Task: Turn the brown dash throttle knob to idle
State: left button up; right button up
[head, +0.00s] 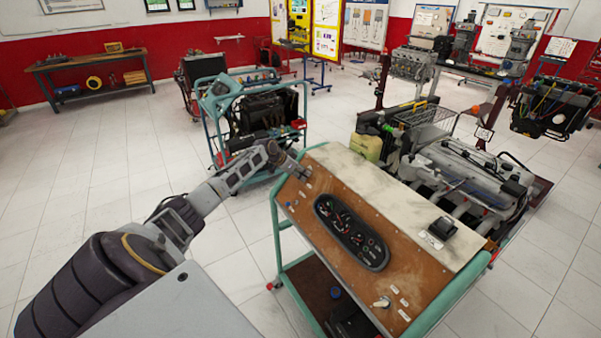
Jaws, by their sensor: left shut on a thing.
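The brown dash panel (325,181) tops a green-framed engine trainer cart. My left gripper (303,174) reaches in from the left to the far left corner of this panel. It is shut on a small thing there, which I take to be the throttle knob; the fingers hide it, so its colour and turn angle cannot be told. A dark oval gauge cluster (351,232) sits mid-panel. A light-coloured switch or knob (382,302) stands near the panel's close end. My right gripper is out of view.
An engine (470,185) stands right behind the panel. A black box (442,228) sits on the panel's light top. Another green cart (208,113) stands beyond my left arm. White tiled floor is free to the left.

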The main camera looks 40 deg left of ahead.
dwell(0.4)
pick_arm(q)
jog(key=o, duration=1.1)
jog(key=shift+c, duration=0.2)
jog(key=v, duration=1.2)
jog(key=shift+n, duration=0.3)
dwell(0.3)
